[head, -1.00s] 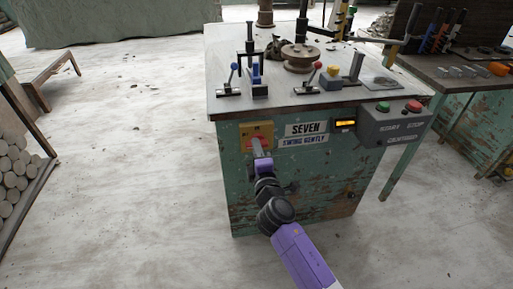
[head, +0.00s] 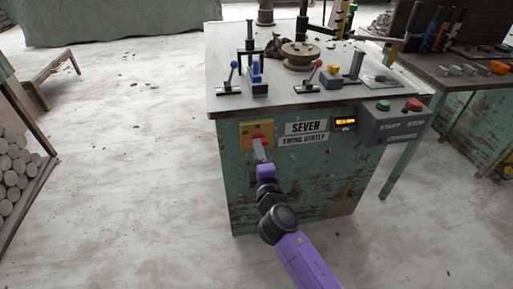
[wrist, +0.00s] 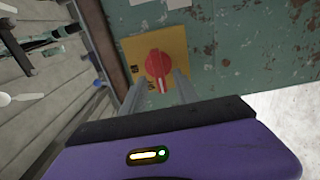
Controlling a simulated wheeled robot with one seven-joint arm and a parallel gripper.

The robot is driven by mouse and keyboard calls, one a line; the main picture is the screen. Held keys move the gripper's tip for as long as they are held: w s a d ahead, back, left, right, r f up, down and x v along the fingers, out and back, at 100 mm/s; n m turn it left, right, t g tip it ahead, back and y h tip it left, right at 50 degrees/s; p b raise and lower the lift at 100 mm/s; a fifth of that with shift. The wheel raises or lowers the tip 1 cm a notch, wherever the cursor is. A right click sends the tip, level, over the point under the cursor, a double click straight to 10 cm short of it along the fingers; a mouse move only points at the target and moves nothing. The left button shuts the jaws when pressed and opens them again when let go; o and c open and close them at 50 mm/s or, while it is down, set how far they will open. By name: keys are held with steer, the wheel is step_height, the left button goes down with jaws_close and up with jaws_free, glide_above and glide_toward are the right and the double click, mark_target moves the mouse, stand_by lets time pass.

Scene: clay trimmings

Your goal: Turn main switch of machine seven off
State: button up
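Machine seven (head: 300,175) is a worn green cabinet with a "SEVEN" sign (head: 307,128) on its front. Its main switch is a red rotary knob (wrist: 158,64) on a yellow plate (wrist: 131,49). The plate also shows in the head view (head: 246,134), left of the sign. A white mark on the knob points down in the wrist view; the plate's lettering is too small to read surely. My gripper (wrist: 161,78) is open, its two grey fingers apart in front of the knob, one toward each side. I cannot tell whether they touch it. It partly hides the knob in the head view (head: 261,150).
A grey box with green and red buttons (head: 397,120) juts out right of a lit amber display (head: 345,123). Levers with blue and red balls (head: 233,66) stand on the machine's top. A second bench (head: 455,75) is at right.

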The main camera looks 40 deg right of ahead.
steer(key=v, duration=0.5)
steer(key=shift+s+a, duration=0.1)
stand_by(0.4)
steer(key=s+a+m+t+y, duration=0.3)
steer(key=s+a+m+y, duration=0.2)
steer(key=s+a+y, duration=0.5)
steer(key=s+a+r+m+g, duration=0.1)
steer(key=s+a+m+g, duration=0.3)
steer(key=s, duration=0.8)
steer(key=s+a+r+m+t, duration=0.15)
steer(key=s+a, duration=0.35)
steer(key=s, duration=0.6)
step_height(320, 180, up, 19)
steer(key=p, duration=1.8)
steer(key=shift+s+f+m+g+p, duration=0.25)
steer(key=shift+m+g+p, duration=0.1)
steer(key=shift+m, duration=0.1)
